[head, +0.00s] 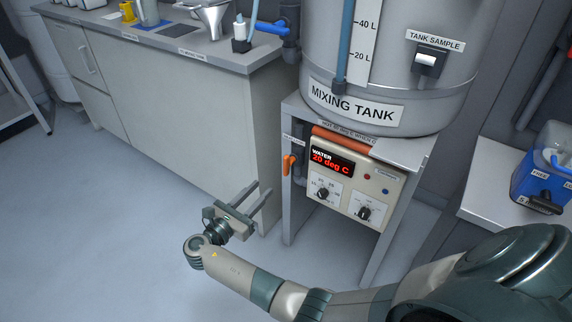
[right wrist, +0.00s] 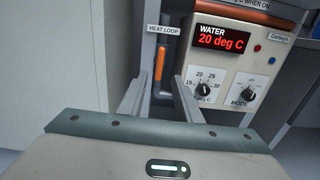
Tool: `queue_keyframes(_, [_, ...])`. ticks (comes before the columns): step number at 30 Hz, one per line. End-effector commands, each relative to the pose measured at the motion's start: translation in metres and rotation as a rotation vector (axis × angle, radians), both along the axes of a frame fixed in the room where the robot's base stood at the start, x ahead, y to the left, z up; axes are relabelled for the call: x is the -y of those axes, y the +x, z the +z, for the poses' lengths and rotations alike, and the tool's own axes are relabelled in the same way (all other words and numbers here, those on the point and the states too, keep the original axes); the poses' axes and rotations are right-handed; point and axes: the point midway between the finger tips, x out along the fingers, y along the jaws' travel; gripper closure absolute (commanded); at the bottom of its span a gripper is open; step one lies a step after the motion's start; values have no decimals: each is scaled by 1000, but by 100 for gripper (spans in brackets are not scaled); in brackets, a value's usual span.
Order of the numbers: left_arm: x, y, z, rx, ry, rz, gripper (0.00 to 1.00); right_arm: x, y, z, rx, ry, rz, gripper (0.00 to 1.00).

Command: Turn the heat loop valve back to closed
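The heat loop valve has an orange lever (head: 289,165) on a grey pipe at the left side of the stand under the mixing tank. In the right wrist view the lever (right wrist: 159,64) stands upright below a label reading HEAT LOOP (right wrist: 161,30). My right gripper (head: 261,190) is open and empty, left of and below the lever, apart from it. In the right wrist view its two fingers (right wrist: 160,90) point toward the valve, with the lever seen between and beyond their tips. My left gripper is not in view.
A control box (head: 347,187) with a display reading WATER 20 deg C and two knobs is right of the valve. The mixing tank (head: 392,60) stands above. A cabinet (head: 180,100) is at left, a blue container (head: 545,172) at right. The floor in front is clear.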

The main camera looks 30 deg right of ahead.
Motion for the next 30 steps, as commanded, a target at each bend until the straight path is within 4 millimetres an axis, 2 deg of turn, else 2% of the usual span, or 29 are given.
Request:
queue_keyframes(21, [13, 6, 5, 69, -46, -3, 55, 115, 47, 0, 1, -2, -2, 69])
queue_keyframes(30, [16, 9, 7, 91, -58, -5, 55, 136, 56, 0, 0, 0, -1, 69])
